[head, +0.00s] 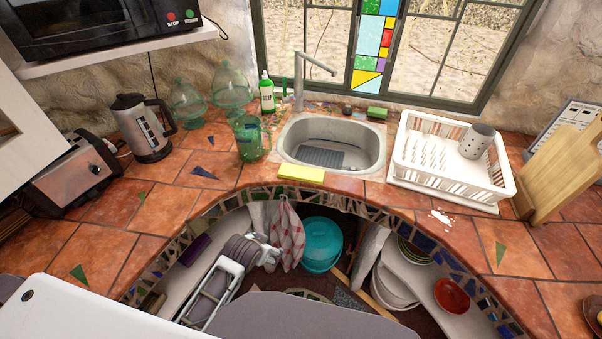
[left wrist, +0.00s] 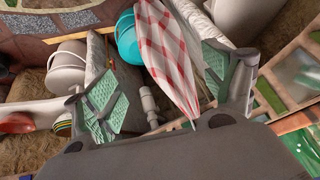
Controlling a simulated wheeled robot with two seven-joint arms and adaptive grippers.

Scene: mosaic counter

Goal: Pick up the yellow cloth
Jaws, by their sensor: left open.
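The yellow cloth (head: 300,173) lies flat and folded on the tiled counter, at its front edge just before the sink. My left gripper (left wrist: 160,78) shows in the left wrist view with its two green-padded fingers spread apart and nothing held between them. A red-and-white checked towel (left wrist: 168,50) hangs beyond the fingers; in the head view it hangs below the counter (head: 287,235). The yellow cloth does not show in the left wrist view. My right gripper is in neither view.
Behind the cloth is the metal sink (head: 330,130). A green glass pitcher (head: 250,140) stands to its left and a white dish rack (head: 450,160) to its right. The counter right beside the cloth is clear.

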